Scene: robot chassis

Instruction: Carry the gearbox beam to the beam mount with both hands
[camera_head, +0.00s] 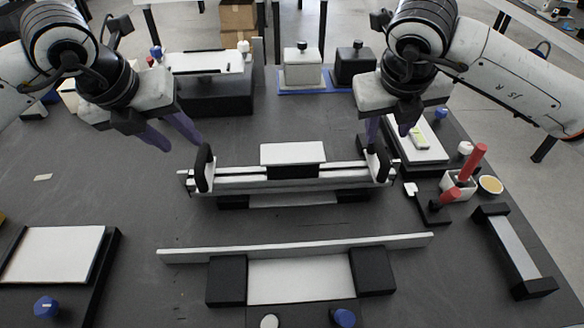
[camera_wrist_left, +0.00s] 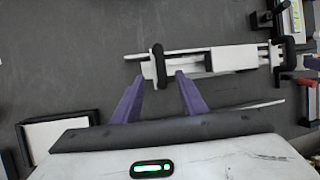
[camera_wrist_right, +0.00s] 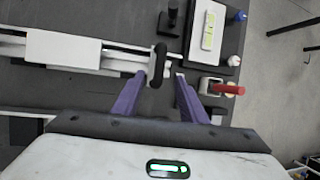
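The gearbox beam (camera_head: 235,182) is a long pale double rail with a white block (camera_head: 293,153) in its middle and an upright black handle at each end. It rests level on a low dark stand. My left gripper (camera_head: 183,145) is open and empty, just short of the left handle (camera_head: 204,167); in the left wrist view that handle (camera_wrist_left: 158,66) lines up with the finger gap. My right gripper (camera_head: 387,133) is open near the right handle (camera_head: 378,162), which lines up with its gap in the right wrist view (camera_wrist_right: 157,66). I cannot tell which fixture is the beam mount.
Nearer me, a long grey bar (camera_head: 200,254) stands behind two black blocks (camera_head: 227,280) flanking a white plate (camera_head: 290,280). Red-handled tools (camera_head: 474,160) and a black-ended tray (camera_head: 515,250) are at right. A white-topped panel (camera_head: 52,254) lies at left. Boxes (camera_head: 302,68) stand behind.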

